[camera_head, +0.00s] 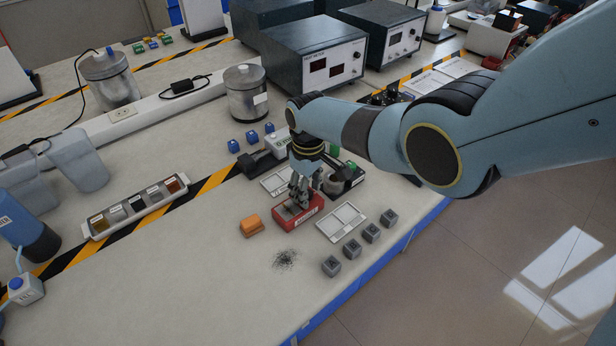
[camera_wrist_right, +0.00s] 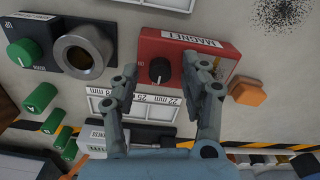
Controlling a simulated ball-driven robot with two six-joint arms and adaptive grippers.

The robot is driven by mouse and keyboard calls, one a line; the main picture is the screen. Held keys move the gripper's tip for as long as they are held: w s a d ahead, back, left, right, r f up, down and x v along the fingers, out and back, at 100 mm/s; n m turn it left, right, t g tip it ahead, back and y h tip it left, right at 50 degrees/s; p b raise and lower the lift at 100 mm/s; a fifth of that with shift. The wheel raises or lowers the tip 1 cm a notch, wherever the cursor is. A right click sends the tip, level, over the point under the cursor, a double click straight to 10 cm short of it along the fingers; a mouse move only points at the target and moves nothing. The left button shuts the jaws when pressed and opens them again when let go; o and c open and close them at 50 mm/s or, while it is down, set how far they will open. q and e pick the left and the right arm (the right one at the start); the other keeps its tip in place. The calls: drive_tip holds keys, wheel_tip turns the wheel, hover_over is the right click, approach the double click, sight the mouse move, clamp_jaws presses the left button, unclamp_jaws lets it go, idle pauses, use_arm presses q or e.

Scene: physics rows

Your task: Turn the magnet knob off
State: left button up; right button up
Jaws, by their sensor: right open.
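The magnet box (camera_head: 311,212) is a small red box on the bench; in the right wrist view the box (camera_wrist_right: 222,60) carries a white MAGNET label. Its black round knob (camera_wrist_right: 160,70) with a light pointer mark shows in that view; in the head view my fingers hide it. My right gripper (camera_head: 299,196) points down at the box. In the right wrist view its fingers (camera_wrist_right: 161,72) are apart, one on each side of the knob. I see no clear contact with the knob. My left gripper is not in view.
An orange block (camera_head: 250,225) lies left of the box, and dark filings (camera_head: 285,260) lie in front. A white two-part tray (camera_head: 341,222) and several grey cubes (camera_head: 352,249) are to the right. A green knob (camera_wrist_right: 24,52) and metal ring (camera_wrist_right: 82,52) stand nearby.

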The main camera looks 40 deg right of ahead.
wheel_tip(320, 180, up, 12)
idle(0.5)
drive_tip(key=shift+f, duration=0.15)
